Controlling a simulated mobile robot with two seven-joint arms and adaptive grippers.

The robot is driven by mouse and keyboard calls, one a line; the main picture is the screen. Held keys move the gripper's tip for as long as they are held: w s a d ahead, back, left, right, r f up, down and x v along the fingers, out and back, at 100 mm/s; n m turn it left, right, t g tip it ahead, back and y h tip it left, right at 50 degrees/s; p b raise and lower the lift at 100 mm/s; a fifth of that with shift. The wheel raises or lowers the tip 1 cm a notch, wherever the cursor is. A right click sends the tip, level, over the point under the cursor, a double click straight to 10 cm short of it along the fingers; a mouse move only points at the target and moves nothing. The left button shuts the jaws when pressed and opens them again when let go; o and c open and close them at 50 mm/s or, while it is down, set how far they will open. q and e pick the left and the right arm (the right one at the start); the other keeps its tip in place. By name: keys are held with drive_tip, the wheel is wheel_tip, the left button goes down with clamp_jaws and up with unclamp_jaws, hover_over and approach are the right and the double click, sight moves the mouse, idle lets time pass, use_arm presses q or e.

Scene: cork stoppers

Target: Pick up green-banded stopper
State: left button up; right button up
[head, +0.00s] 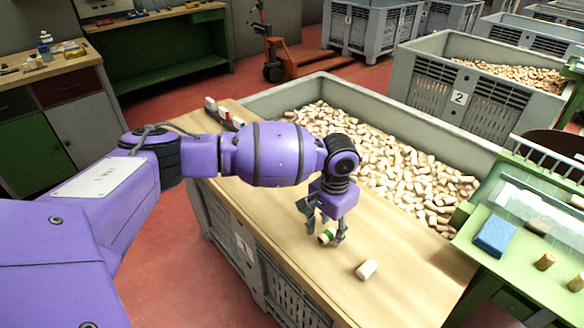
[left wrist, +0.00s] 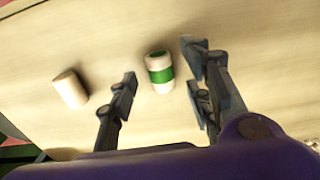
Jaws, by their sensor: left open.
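The green-banded stopper (head: 327,236) is a pale cork with a green band around its middle. It lies on the wooden board along the front of the cork bin. In the left wrist view the stopper (left wrist: 160,72) is between and slightly beyond my fingertips, with space on both sides. My left gripper (head: 324,232) is open and points down at it; the gripper also shows in the left wrist view (left wrist: 160,62). In the head view a finger partly hides the stopper. My right gripper is not in view.
A plain cork stopper (head: 366,269) lies on the wooden board (head: 400,290), near the green-banded one. The bin (head: 478,152) behind is full of loose corks. A green bench with a blue block (head: 494,236) stands at the right. The board's front right is clear.

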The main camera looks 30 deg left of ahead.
use_arm(q)
drive_tip(key=shift+w+f, duration=0.1)
drive_tip(key=shift+f, duration=0.7)
drive_tip(key=shift+r, duration=0.1)
drive_tip(key=c, duration=0.8)
drive_tip(key=shift+c, duration=0.2)
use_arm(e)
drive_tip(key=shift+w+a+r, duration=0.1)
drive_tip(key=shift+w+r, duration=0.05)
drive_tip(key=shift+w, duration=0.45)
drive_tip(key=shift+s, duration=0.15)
